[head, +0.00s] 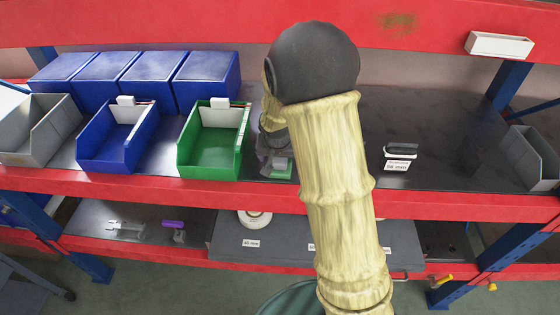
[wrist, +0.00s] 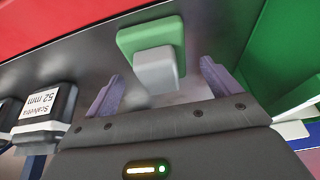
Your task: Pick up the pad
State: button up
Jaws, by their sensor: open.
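The pad, a green slab (wrist: 170,33) with a pale grey block (wrist: 156,72) on it, lies on the dark shelf in the wrist view. In the head view the pad (head: 281,172) shows small and partly hidden beside my arm. My gripper (wrist: 161,72) is open and empty, its two purple-grey fingers apart on either side of the grey block in the picture. Whether they touch it cannot be told. In the head view my gripper (head: 273,152) is mostly hidden behind my arm, just above the pad.
A green bin (head: 213,150) stands left of the pad, with blue bins (head: 118,140) beyond. A black item (head: 401,152) with a 52 mm label sits to the right. The red shelf edge (head: 440,205) runs in front. Dark shelf between is clear.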

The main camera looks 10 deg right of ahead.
jog(key=shift+w+d+f, duration=0.1)
jog(key=shift+w+f, duration=0.1)
jog(key=shift+f, duration=0.3)
jog(key=shift+s, duration=0.1)
jog(key=c, duration=1)
jog(key=shift+c, duration=0.3)
